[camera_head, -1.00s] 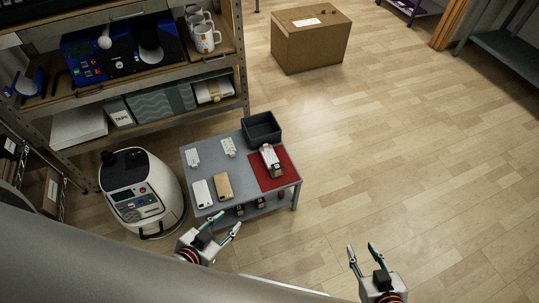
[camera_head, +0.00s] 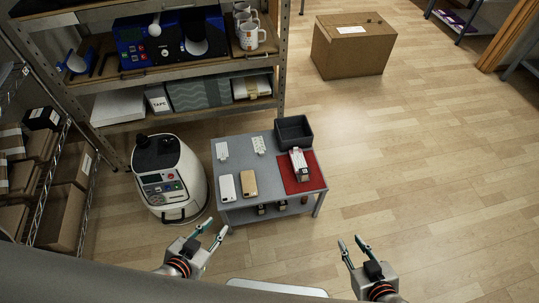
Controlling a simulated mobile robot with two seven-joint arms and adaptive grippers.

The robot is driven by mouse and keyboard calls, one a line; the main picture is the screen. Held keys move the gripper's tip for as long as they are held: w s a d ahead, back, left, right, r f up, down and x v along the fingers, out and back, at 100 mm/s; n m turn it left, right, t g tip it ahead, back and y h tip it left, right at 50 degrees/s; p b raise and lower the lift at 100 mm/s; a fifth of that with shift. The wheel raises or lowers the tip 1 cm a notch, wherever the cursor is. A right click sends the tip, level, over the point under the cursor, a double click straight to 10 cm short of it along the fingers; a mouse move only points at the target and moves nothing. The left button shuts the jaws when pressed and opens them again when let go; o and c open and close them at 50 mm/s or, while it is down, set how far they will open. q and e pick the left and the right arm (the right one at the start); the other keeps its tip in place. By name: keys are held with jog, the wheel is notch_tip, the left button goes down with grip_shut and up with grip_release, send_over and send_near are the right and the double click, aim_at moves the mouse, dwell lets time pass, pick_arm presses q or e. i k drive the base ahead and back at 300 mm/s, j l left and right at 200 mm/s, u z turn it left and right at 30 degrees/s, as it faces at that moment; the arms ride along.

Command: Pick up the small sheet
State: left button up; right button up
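Two small white pieces lie at the back of the grey table (camera_head: 237,205). One is a plain-looking white piece (camera_head: 222,150) at the back left; the other is a white piece with dark marks (camera_head: 259,145) to its right. I cannot tell which is the small sheet. My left gripper (camera_head: 213,231) is open and empty, in front of the table's front left corner. My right gripper (camera_head: 350,242) is open and empty over the floor, in front and to the right of the table. Both are apart from the table's items.
The table also holds a white phone case (camera_head: 227,188), a tan one (camera_head: 249,184), a red mat (camera_head: 315,172) with a boxed item (camera_head: 299,163), and a dark bin (camera_head: 293,131). A white wheeled machine (camera_head: 168,185) stands left.

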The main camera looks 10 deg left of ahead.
aim_at(298, 159)
jog(key=i+l+u, duration=0.1)
jog(key=u, duration=0.25)
jog(key=i+l+u, duration=0.1)
jog(key=l+u, duration=0.4)
jog(key=u, duration=0.25)
jog(key=l+u, duration=0.5)
jog(key=l, duration=0.5)
jog(key=l+u, duration=0.25)
jog(key=l, duration=1.25)
jog(key=k+l, duration=0.15)
jog(key=l, duration=0.35)
jog(key=l+u, duration=0.1)
jog(key=l, duration=0.4)
jog(key=k+l, duration=0.15)
jog(key=l, duration=0.35)
jog(key=i+l, duration=0.2)
jog(key=l, duration=0.15)
jog(key=i+l, duration=0.2)
jog(key=l, duration=0.15)
